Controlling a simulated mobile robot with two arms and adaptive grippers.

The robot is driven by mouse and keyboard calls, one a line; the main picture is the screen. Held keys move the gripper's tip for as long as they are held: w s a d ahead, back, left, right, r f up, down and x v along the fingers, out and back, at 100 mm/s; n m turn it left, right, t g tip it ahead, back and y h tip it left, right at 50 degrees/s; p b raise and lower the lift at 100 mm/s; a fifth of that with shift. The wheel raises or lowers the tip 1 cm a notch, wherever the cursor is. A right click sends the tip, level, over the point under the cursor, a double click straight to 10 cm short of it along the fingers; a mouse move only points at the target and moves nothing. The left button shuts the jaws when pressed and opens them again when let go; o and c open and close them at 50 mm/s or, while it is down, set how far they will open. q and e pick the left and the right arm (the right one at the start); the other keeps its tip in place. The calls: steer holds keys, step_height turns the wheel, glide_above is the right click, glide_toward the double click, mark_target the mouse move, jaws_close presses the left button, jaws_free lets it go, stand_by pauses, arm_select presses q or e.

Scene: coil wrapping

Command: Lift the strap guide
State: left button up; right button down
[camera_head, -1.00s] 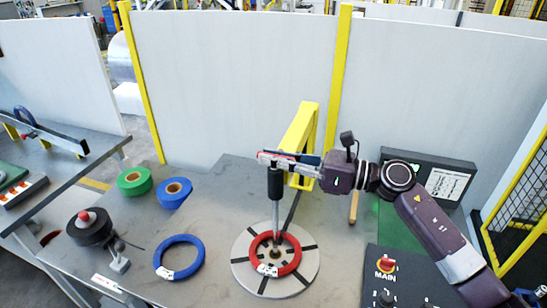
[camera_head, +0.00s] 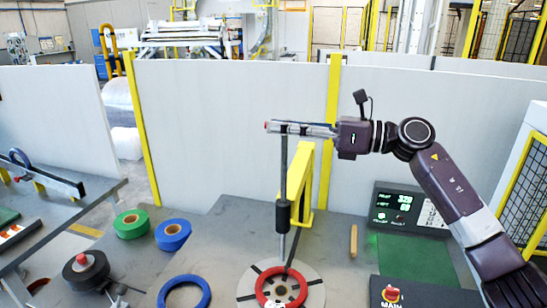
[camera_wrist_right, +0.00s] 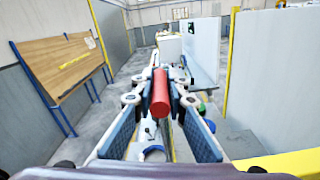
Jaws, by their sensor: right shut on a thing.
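The strap guide is an upright post with a dark rod (camera_head: 284,165) above a black sleeve (camera_head: 283,217), standing over the round turntable (camera_head: 312,296). My right gripper (camera_head: 285,127) reaches in level from the right and is shut on the guide's top end, well above the sleeve. In the right wrist view a red cylinder (camera_wrist_right: 160,92), seemingly the guide's grip, sits between the two fingers. A red coil (camera_head: 265,292) lies flat on the turntable around the post's foot. My left gripper is not in view.
A yellow bracket (camera_head: 300,180) stands just behind the post. Green (camera_head: 131,224) and blue (camera_head: 172,234) rolls and a blue ring (camera_head: 184,291) lie to the left. A control box (camera_head: 392,292) and a display panel (camera_head: 402,211) are at right. White partition walls stand behind.

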step_height(320, 180, up, 5)
steer(key=shift+r+p, duration=0.1)
steer(key=shift+p, duration=0.4)
steer(key=shift+r, duration=0.55)
steer(key=shift+d+r, duration=0.1)
steer(key=c, duration=1.9)
jaws_free()
steer(key=shift+c, duration=0.2)
steer(key=shift+f, duration=0.2)
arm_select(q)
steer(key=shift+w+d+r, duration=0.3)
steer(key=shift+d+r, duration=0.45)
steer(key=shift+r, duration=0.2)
arm_select(e)
steer(key=v, duration=1.2)
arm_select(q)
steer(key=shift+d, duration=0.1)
arm_select(e)
steer(key=shift+r, duration=0.1)
